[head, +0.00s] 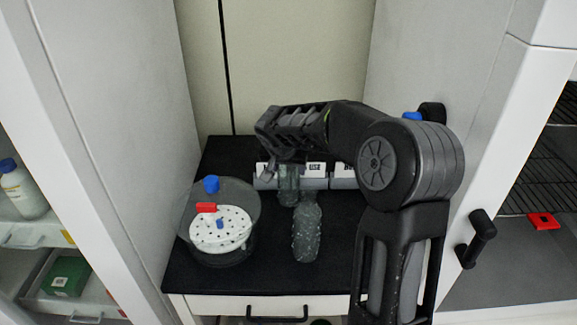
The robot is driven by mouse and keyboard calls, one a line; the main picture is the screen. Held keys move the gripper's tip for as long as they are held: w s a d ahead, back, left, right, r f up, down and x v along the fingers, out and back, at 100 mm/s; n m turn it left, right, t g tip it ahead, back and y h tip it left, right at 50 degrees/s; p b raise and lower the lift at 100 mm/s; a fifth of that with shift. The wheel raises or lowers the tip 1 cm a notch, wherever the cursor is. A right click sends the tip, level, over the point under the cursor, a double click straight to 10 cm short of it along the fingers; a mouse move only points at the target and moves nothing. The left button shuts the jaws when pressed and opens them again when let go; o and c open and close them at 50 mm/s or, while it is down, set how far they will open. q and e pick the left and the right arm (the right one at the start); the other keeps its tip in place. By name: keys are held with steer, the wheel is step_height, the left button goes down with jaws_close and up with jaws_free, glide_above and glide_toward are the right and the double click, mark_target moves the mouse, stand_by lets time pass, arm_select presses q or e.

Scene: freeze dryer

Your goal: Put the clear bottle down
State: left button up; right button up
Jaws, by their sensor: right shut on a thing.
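My right gripper (285,168) reaches over the black worktop from the right with its fingers pointing down. It is shut on a clear bottle (289,190), held upright near the back of the worktop; whether its base touches the surface cannot be told. A second clear bottle (307,232), with a bumpy surface, stands just in front of it, and the two overlap in the view. My left gripper is not in view.
A round glass vessel (248,205) with a white perforated plate stands left on the black worktop (275,270). A grey holder with white labels (314,170) is behind the bottles. White walls close both sides; a drawer handle (278,313) is in front.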

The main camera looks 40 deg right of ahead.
steer(key=shift+r, duration=0.1)
steer(key=shift+f+b, duration=0.25)
steer(key=shift+b, duration=0.05)
steer(key=o, duration=1.6)
steer(key=shift+r, duration=0.1)
steer(key=shift+r, duration=0.1)
steer(key=v, duration=1.2)
steer(key=shift+r, duration=0.1)
steer(key=shift+o, duration=0.3)
